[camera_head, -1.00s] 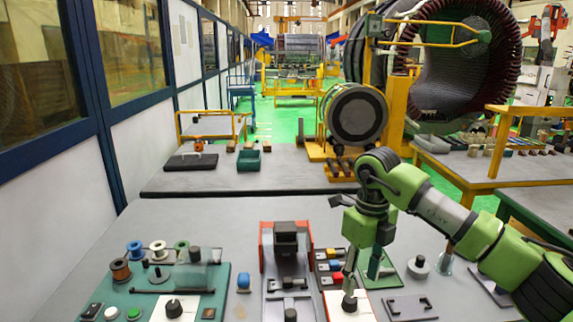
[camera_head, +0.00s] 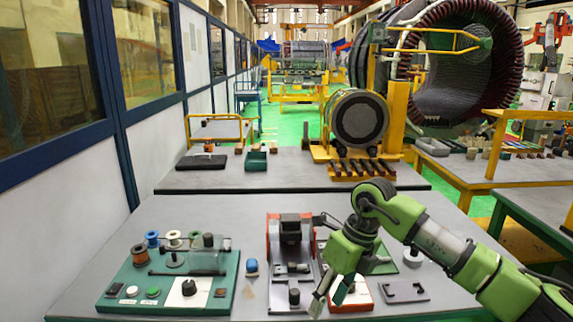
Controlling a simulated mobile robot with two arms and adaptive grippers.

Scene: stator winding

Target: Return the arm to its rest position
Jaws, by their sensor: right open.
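My right arm, green and grey, comes in from the right over the workbench (camera_head: 215,215). Its right gripper (camera_head: 331,299) points down and is open, with its two fingers apart and nothing seen between them. The fingertips are over the front of the bench, in front of a red-edged white panel (camera_head: 358,297) and partly covering it. I cannot tell the exact height of the fingertips above the panel. My left gripper is not in view.
A green board (camera_head: 137,283) with spools and knobs lies on the left. A red-and-grey fixture (camera_head: 290,235) stands in the middle, close to the gripper. A grey bracket plate (camera_head: 404,291) lies to the right.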

